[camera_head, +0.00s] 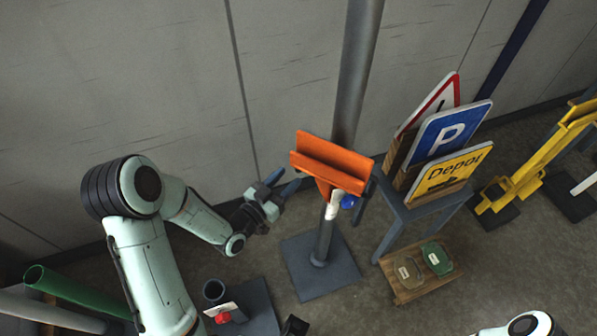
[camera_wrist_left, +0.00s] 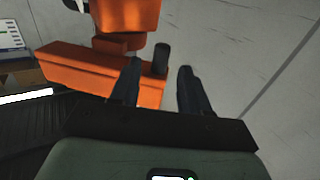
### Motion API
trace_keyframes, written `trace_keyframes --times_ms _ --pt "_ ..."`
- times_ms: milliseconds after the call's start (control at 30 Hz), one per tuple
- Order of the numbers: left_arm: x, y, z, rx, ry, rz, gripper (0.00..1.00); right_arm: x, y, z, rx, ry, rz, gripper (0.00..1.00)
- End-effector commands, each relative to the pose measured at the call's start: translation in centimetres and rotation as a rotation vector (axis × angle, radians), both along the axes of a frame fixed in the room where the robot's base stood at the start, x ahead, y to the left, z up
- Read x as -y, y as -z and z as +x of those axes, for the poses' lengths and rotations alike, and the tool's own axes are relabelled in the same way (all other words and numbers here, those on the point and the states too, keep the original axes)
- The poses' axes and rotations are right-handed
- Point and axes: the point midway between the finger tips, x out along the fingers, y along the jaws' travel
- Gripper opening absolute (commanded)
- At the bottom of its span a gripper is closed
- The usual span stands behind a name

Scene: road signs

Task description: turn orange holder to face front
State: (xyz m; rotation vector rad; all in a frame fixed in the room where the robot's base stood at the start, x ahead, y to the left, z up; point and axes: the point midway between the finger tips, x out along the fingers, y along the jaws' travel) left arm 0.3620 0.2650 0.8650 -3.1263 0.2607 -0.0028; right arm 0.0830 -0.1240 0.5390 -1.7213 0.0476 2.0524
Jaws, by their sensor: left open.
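The orange holder (camera_head: 332,163) is a slotted orange channel on top of a short dark post, in front of a tall grey pole. Its long side slants down to the right in the head view. My left gripper (camera_head: 286,187) is open, just left of and a little below the holder's left end. In the left wrist view, the orange holder (camera_wrist_left: 75,72) lies ahead and to the left, with one finger overlapping its end. A short dark peg (camera_wrist_left: 162,58) shows between the open fingers (camera_wrist_left: 158,78); I cannot tell whether anything touches.
A rack (camera_head: 420,205) with warning, parking and Depot signs stands right of the holder. A wooden tray (camera_head: 420,285) is below it. The holder's square base (camera_head: 320,270) is on the floor. A green tube (camera_head: 75,292) lies lower left. A yellow frame (camera_head: 530,175) stands far right.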

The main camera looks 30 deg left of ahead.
Motion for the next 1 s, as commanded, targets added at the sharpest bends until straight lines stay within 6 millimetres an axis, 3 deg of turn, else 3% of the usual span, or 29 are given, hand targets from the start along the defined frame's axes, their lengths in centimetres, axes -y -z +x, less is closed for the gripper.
trace_keyframes --times_ms 100,300,700,867,1000 --pt "0.5 -0.5 2.5 0.005 0.002 -0.001 0.46 0.0 -0.8 0.3 0.005 -0.001 0.0 0.76" --pt "0.9 -0.4 4.9 0.003 0.001 0.0 0.46 0.0 -1.1 0.4 0.006 0.0 0.0 0.76" --pt "0.9 -0.3 5.7 0.001 0.0 0.002 0.46 0.0 -1.1 0.4 0.006 0.0 0.0 0.76" --pt "0.9 -0.3 5.7 0.001 0.0 0.002 0.0 0.0 -1.1 0.4 0.006 0.0 0.0 0.76" --pt "1.0 -0.3 5.7 0.001 0.0 0.002 0.0 0.0 -1.1 0.3 0.006 0.0 0.0 0.76"
